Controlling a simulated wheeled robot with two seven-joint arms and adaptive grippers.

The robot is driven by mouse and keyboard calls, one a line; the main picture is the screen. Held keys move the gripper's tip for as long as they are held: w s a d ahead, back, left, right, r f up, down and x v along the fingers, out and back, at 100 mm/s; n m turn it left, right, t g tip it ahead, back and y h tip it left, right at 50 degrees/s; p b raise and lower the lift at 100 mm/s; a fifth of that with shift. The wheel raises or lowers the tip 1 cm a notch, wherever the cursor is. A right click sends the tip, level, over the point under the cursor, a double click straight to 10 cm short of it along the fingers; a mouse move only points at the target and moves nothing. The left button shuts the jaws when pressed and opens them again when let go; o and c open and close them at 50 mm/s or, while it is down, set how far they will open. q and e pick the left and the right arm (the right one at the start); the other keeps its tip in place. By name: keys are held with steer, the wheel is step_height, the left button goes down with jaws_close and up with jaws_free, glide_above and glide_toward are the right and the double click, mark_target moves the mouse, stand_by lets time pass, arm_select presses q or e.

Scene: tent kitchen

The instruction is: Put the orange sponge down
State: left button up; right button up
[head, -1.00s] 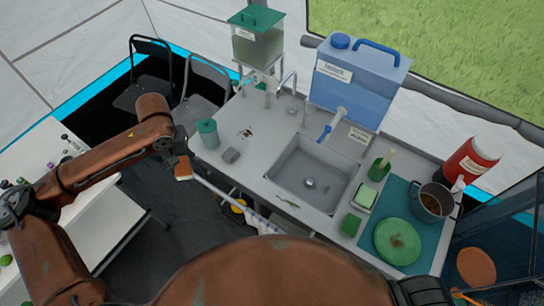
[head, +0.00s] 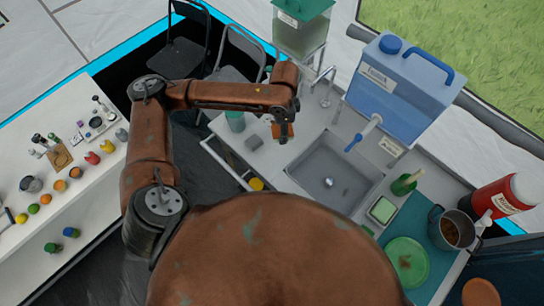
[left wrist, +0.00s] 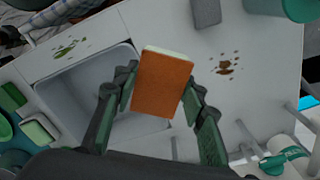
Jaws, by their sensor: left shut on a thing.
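The orange sponge (left wrist: 162,85), an orange block with a pale layer along one edge, is held between the green-padded fingers of my left gripper (left wrist: 158,92) in the left wrist view. In the head view the sponge (head: 286,130) shows under my left wrist, over the grey counter (head: 292,152) left of the sink. My left gripper (head: 282,122) is shut on it. The wrist view shows the sponge over the counter beside the sink basin (left wrist: 85,85); its height above the surface is hard to tell. My right gripper is not in view.
A grey block (head: 254,142) and a green cup (head: 235,121) stand at the counter's left end. The sink (head: 340,165), a soap dish (head: 383,209) and a blue water container (head: 402,85) are to the right.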

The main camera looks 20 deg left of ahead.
arm_select(q)
steer(key=s+d+f+m+p, duration=0.1)
steer(key=s+d+m+p, duration=0.4)
steer(key=m, duration=0.9)
steer(key=s+d+f+m+p, duration=0.25)
steer(key=s+m, duration=0.55)
steer(key=m, duration=0.6)
steer(key=p, duration=0.3)
glide_above(272, 159)
steer(key=shift+m, duration=0.3)
steer(key=f, duration=0.8)
steer(key=shift+s+d+f, duration=0.2)
steer(key=shift+s+d, duration=0.05)
steer(key=shift+d, duration=0.05)
steer(key=shift+w+a+f, duration=0.1)
steer(key=shift+a+f, duration=0.05)
steer(key=shift+f, duration=0.1)
steer(key=shift+w+a+f, duration=0.1)
steer(key=shift+f, duration=0.8)
steer(key=shift+w+a+f, duration=0.1)
steer(key=shift+f, duration=0.8)
steer(key=shift+f, duration=0.1)
steer(key=o, duration=1.1)
